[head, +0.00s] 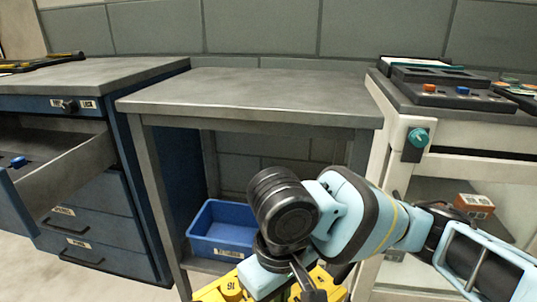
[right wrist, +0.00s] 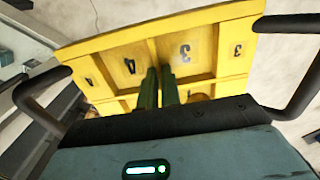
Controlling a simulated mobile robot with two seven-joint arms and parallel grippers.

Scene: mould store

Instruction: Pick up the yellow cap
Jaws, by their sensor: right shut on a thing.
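I cannot make out a yellow cap in either view. In the right wrist view, my right gripper (right wrist: 160,88) has its two dark green fingers close together over a yellow compartment tray (right wrist: 110,42). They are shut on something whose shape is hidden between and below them. The tray has dark numbers on its walls and a divider in line with the fingers. A brownish thing partly shows in a compartment right of the fingers. In the head view, the yellow tray (head: 215,291) is at the bottom edge, partly behind my right wrist. My left gripper is not in view.
A blue bin (head: 222,208) stands on the lower shelf under a bare grey workbench (head: 250,93). At left, a blue cabinet (head: 100,215) has its drawer (head: 62,172) pulled out. At right, a white-framed bench (head: 392,150) carries dark trays (head: 450,97); a small orange box (head: 475,206) sits below.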

